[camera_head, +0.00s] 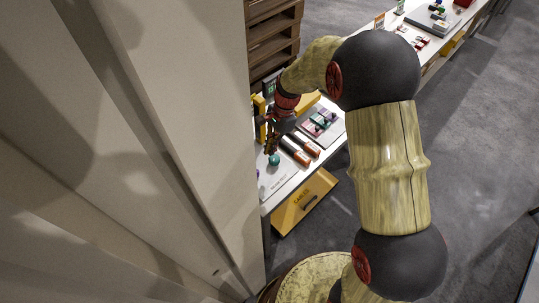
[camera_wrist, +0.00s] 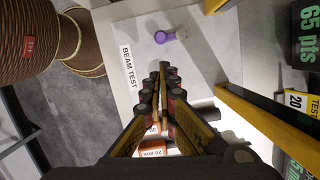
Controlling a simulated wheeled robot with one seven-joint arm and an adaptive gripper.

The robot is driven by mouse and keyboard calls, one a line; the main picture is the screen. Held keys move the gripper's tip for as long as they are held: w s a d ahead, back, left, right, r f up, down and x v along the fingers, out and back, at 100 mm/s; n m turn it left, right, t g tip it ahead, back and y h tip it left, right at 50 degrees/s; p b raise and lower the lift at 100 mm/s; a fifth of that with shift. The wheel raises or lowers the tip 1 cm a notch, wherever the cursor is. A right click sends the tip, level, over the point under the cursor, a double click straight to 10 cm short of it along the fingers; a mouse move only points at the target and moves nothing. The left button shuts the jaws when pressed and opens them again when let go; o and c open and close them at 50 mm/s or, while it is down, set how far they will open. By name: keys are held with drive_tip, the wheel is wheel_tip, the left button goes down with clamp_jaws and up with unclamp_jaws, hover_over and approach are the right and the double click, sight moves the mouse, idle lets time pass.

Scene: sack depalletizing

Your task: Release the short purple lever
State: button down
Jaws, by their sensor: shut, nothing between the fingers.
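The short purple lever (camera_wrist: 165,37) shows in the wrist view, on the pale panel beyond my fingertips. It has a round end on the left and a short arm pointing right. My gripper (camera_wrist: 164,68) is shut with nothing between its fingers. Its tips are apart from the lever in the picture, just below it; the height gap is hard to judge. In the head view my gripper (camera_head: 271,148) hangs over the near end of the white bench, by a teal ball (camera_head: 274,160).
A panel label reads BEAM TEST (camera_wrist: 130,67). A yellow bar (camera_wrist: 262,121) runs close to the right of my fingers, with a dark 65 pts sign (camera_wrist: 307,30) beyond. Orange cylinders (camera_head: 295,151) and a tray of coloured parts (camera_head: 334,133) lie on the bench (camera_head: 266,207).

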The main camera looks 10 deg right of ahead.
drive_tip(key=b+x, duration=0.1)
drive_tip(key=x, duration=0.8)
drive_tip(key=shift+s+a+r+m+t+p, duration=0.15)
drive_tip(key=shift+s+m+p, duration=0.25)
drive_tip(key=shift+m, duration=0.2)
drive_tip(key=shift+s+a+f+m+t+p, duration=0.15)
drive_tip(key=shift+s+m+p, duration=0.15)
drive_tip(key=shift+m+p, duration=0.25)
drive_tip(key=shift+s+a+r+m+p, duration=0.2)
drive_tip(key=shift+s+m+p, duration=0.25)
drive_tip(key=shift+m+p, duration=0.3)
drive_tip(key=m+p, duration=0.1)
drive_tip(key=s+a+m+t+p, duration=0.1)
drive_tip(key=m, duration=0.1)
drive_tip(key=shift+s+a, duration=0.15)
drive_tip(key=shift+s, duration=0.1)
drive_tip(key=m+p, duration=0.1)
drive_tip(key=a+m+p, duration=0.1)
drive_tip(key=shift+s+m+t, duration=0.3)
drive_tip(key=shift+s+m, duration=0.05)
drive_tip(key=shift+m, duration=0.05)
drive_tip(key=a+m, duration=0.1)
drive_tip(key=a+m+p, duration=0.1)
drive_tip(key=m, duration=0.1)
drive_tip(key=shift+s+f+t, duration=0.1)
drive_tip(key=shift+s+t, duration=0.15)
drive_tip(key=shift+t, duration=0.15)
drive_tip(key=shift+a+m+p, duration=0.3)
drive_tip(key=shift+p, duration=0.15)
drive_tip(key=shift+a, duration=0.15)
